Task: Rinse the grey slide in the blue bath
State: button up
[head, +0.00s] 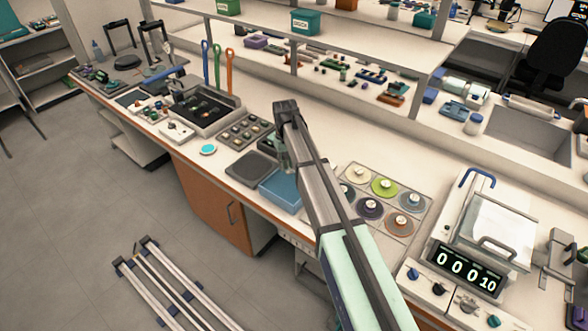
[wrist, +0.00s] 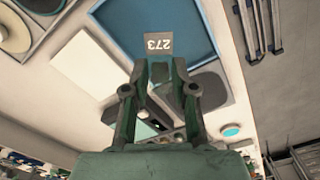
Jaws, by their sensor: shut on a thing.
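My gripper (wrist: 160,68) is shut on the grey slide (wrist: 158,43), a small plate marked 273 that reads upside down in the wrist view. The blue bath (wrist: 200,14) is a shallow rectangular tray behind the slide in that view. The slide overlaps the bath's inside in the picture, but I cannot tell its height or whether it touches the bath. In the head view, the bath (head: 281,191) lies on the bench just below my gripper (head: 284,162). The slide is not distinguishable there.
A dark grey tray (head: 252,168) sits left of the bath, with a slotted rack (head: 243,131) behind it. A panel of coloured round dishes (head: 385,184) stands to the right. Further right is a machine with a display (head: 465,270). A shelf (head: 340,60) runs behind.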

aim_at(287, 167)
jog(key=shift+f+b, duration=2.5)
jog(key=shift+f, duration=2.95)
jog(key=shift+r, duration=0.1)
jog(key=shift+r+p, duration=1.85)
jog(key=shift+r, duration=1.8)
